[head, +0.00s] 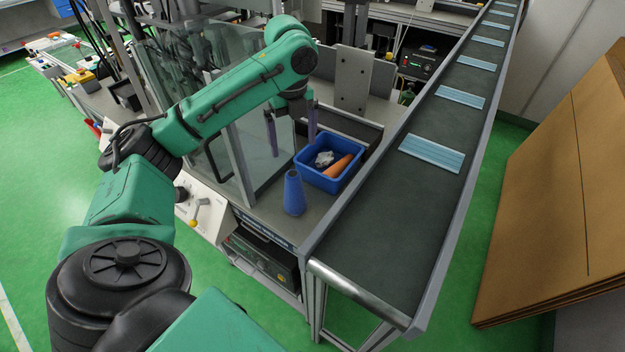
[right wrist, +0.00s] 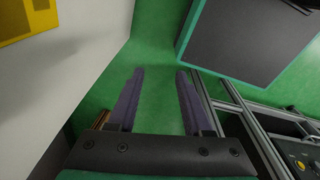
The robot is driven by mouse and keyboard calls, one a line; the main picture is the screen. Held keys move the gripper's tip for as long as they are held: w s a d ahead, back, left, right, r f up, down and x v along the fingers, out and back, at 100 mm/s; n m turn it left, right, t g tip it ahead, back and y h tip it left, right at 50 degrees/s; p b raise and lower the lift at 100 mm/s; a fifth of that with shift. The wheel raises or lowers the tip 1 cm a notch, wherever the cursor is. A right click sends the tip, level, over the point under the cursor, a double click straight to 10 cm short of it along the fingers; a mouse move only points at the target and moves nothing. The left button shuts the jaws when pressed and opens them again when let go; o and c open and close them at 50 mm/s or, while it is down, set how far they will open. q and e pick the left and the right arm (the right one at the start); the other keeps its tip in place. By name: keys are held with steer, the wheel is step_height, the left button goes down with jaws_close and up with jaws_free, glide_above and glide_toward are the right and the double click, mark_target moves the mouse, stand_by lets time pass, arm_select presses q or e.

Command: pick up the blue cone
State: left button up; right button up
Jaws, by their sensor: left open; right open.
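The blue cone (head: 294,193) stands upright on the grey table top near its front corner, in front of the blue bin. My left gripper (head: 292,143) is open and empty, pointing down above and behind the cone, near the bin's left side. It does not touch the cone. My right gripper (right wrist: 160,75) shows in the right wrist view, open and empty over the green floor, with no cone in that view.
A blue bin (head: 331,184) holds an orange thing (head: 339,166) and a crumpled whitish thing (head: 324,158). A conveyor (head: 390,230) with several light-blue masks (head: 432,153) runs along the right. A glass panel (head: 195,90) stands left of the gripper. Large cardboard sheets (head: 560,190) lean at right.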

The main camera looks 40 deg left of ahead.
mark_target(294, 183)
arm_select(q)
steer(key=f, duration=0.2)
steer(key=s+f+p, duration=0.1)
steer(key=f, duration=0.2)
steer(key=f+p, duration=0.1)
steer(key=f, duration=0.2)
steer(key=shift+s+a, duration=0.2)
steer(key=f+p, duration=0.1)
steer(key=f, duration=0.4)
steer(key=shift+w+d+f+p, duration=0.1)
steer(key=shift+d+f+p, duration=0.15)
steer(key=shift+p, duration=0.15)
steer(key=shift+a+f, duration=0.1)
steer(key=shift+f, duration=0.1)
steer(key=c, duration=1.2)
jaws_close()
arm_select(e)
steer(key=r, duration=0.1)
steer(key=s+r, duration=0.1)
steer(key=r, duration=0.1)
steer(key=shift+s+a+r, duration=0.15)
steer(key=shift+a+r, duration=0.15)
steer(key=shift+a, duration=0.1)
arm_select(q)
steer(key=shift+r, duration=0.15)
